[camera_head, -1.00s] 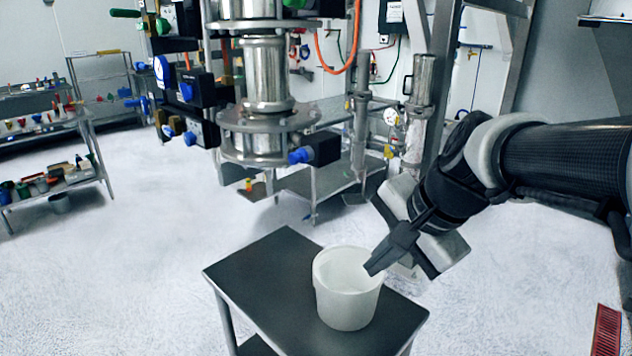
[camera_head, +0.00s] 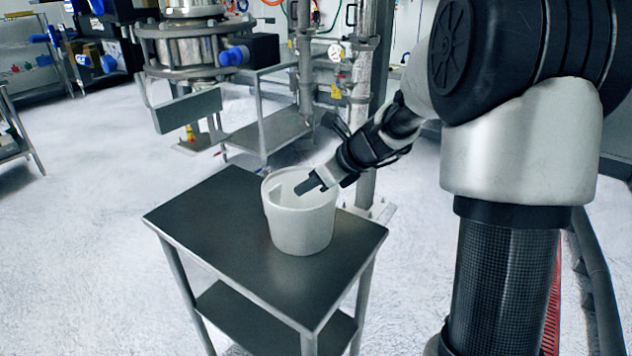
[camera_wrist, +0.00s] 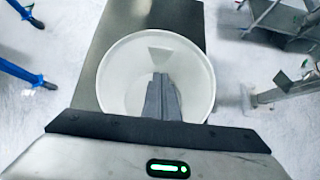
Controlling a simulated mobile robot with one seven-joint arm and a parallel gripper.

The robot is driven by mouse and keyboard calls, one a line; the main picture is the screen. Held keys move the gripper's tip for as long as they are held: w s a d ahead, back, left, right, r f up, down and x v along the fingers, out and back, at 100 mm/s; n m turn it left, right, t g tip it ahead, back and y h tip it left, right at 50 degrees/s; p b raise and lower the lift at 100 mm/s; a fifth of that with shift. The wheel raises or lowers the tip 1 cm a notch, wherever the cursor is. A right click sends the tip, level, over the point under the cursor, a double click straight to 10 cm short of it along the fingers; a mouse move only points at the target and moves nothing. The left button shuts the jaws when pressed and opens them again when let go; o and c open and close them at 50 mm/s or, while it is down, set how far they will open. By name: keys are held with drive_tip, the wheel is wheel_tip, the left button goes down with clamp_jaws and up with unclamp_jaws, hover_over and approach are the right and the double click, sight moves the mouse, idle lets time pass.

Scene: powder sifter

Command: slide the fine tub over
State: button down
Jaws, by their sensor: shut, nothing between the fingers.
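A white open-topped tub (camera_head: 303,222) stands upright on a dark small table (camera_head: 200,207), toward its right rear part. It also shows in the wrist view (camera_wrist: 113,72), below my gripper, and looks empty. My gripper (camera_head: 309,186) is shut and holds nothing. Its fingertips lie over the tub's mouth, near the right part of the rim in the head view. In the wrist view the shut fingers (camera_wrist: 161,92) point at the tub's inside. I cannot tell if they reach below the rim or touch the wall. I see no label on the tub.
The small table has a lower shelf (camera_head: 240,312), and its left part is bare. A steel sifter outlet (camera_head: 190,50) with a blue-knobbed box (camera_head: 248,52) hangs behind and above the table. Steel pipes and another bench (camera_head: 268,130) stand behind. The floor at left is open.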

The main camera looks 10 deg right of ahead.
sight(276, 188)
drive_tip(key=w+a, duration=0.1)
drive_tip(key=w+a+f, duration=0.2)
drive_tip(key=shift+w+a, duration=0.25)
drive_tip(key=shift+a, duration=0.05)
drive_tip(key=shift+w+a+r, duration=0.1)
drive_tip(key=shift+w+a, duration=0.2)
drive_tip(key=shift+w, duration=0.05)
drive_tip(key=shift+w+a+r, duration=0.15)
drive_tip(key=shift+a, duration=0.1)
drive_tip(key=w+a+p, duration=1.8)
drive_tip(key=w+a, duration=0.1)
drive_tip(key=shift+w+a+f, duration=0.2)
drive_tip(key=shift+w+a, duration=0.1)
drive_tip(key=shift+a, duration=0.05)
drive_tip(key=shift+d+r, duration=0.1)
drive_tip(key=shift+d, duration=0.05)
